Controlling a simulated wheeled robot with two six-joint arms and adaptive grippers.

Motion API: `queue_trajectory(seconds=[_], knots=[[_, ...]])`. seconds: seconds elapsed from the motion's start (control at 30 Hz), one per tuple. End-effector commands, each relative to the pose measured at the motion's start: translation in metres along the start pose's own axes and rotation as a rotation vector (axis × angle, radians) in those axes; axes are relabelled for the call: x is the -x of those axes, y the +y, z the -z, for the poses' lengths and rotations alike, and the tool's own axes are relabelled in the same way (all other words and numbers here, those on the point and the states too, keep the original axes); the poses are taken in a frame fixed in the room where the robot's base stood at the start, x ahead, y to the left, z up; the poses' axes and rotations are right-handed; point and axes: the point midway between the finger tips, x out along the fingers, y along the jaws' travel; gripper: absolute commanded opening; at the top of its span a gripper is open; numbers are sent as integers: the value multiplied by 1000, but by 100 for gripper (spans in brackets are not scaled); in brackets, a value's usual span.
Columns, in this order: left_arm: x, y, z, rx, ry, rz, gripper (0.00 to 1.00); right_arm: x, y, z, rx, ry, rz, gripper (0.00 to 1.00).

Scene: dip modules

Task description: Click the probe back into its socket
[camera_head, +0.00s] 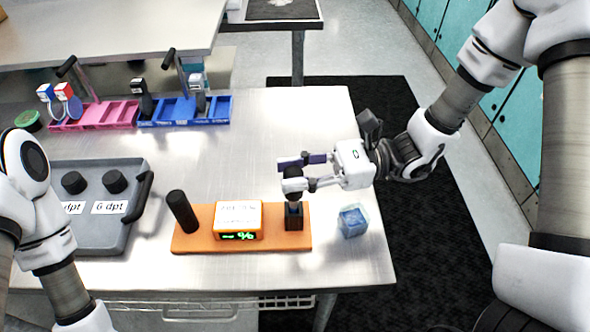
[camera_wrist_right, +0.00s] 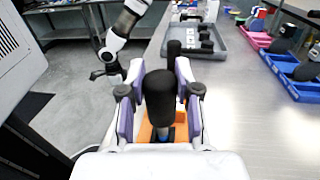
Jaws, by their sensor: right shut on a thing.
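My right gripper (camera_head: 298,172) is shut on the probe (camera_head: 294,188), a thick black cylinder held upright over the right end of an orange board. The black square socket (camera_head: 293,218) stands directly below it; whether the probe's tip is inside is hidden. In the right wrist view the probe (camera_wrist_right: 160,95) sits between the purple-lined fingers, with a little blue showing low down. My left arm enters at the left in the head view, its gripper outside that picture. The left gripper (camera_wrist_right: 108,73) shows small and dark in the wrist view.
The orange board (camera_head: 190,243) bears a white box with a green display (camera_head: 238,220) and a black post (camera_head: 182,211). A clear blue cube (camera_head: 353,221) lies right of it. A grey tray (camera_head: 105,235) with black knobs stands left. Pink (camera_head: 105,116) and blue (camera_head: 180,112) bins stand behind.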

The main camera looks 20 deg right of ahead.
Motion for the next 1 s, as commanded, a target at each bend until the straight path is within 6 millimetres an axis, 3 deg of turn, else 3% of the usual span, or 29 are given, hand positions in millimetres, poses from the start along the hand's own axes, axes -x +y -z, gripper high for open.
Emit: queue_trajectory(seconds=[1.0], knots=[[-12,0,0,0,0,0,66,0,0,14,0,0,0,0]])
